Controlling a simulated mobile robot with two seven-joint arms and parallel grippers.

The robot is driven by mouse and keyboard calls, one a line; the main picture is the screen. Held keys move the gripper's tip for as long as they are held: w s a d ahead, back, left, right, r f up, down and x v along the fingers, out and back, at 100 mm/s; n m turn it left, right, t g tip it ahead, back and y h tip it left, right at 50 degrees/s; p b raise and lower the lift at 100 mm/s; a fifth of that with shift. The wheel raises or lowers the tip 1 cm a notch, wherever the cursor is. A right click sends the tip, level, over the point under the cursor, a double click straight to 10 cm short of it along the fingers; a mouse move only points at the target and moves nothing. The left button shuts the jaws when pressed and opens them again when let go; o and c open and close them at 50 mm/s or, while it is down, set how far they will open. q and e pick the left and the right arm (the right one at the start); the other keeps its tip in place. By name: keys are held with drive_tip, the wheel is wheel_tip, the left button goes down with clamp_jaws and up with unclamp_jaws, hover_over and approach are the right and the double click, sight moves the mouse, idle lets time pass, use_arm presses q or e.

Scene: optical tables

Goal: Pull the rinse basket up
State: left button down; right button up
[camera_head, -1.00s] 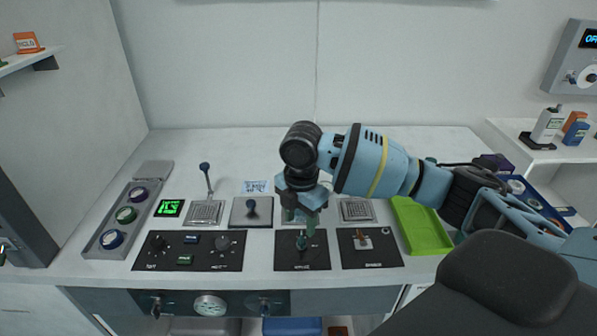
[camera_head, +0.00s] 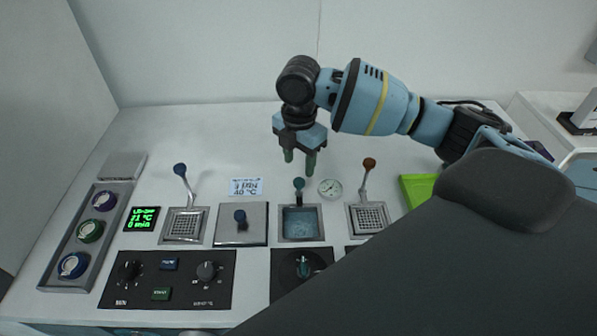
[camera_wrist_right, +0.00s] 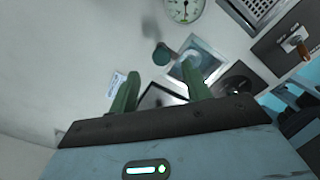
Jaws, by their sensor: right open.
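A square basin of water (camera_head: 301,223) is set in the bench, with a teal-knobbed handle (camera_head: 299,184) rising from its back edge. I take this as the rinse basket's handle; the basket itself is hard to make out under the water. My right gripper (camera_head: 300,168) is open, its green fingers pointing down, just above the teal knob in the head view. In the wrist view the teal knob (camera_wrist_right: 165,54) shows beyond and between the fingertips (camera_wrist_right: 160,80), apparently untouched. My left gripper is not in view.
Perforated baskets with a blue-knobbed handle (camera_head: 180,170) and an orange-knobbed handle (camera_head: 369,164) stand on either side. A round gauge (camera_head: 330,188) and a green tray (camera_head: 418,188) are to the right.

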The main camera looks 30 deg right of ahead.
sight(299, 181)
drive_tip(key=shift+s+a, duration=0.1)
drive_tip(key=shift+s, duration=0.05)
drive_tip(key=shift+f, duration=3.85)
drive_tip(key=shift+c, duration=0.5)
clamp_jaws()
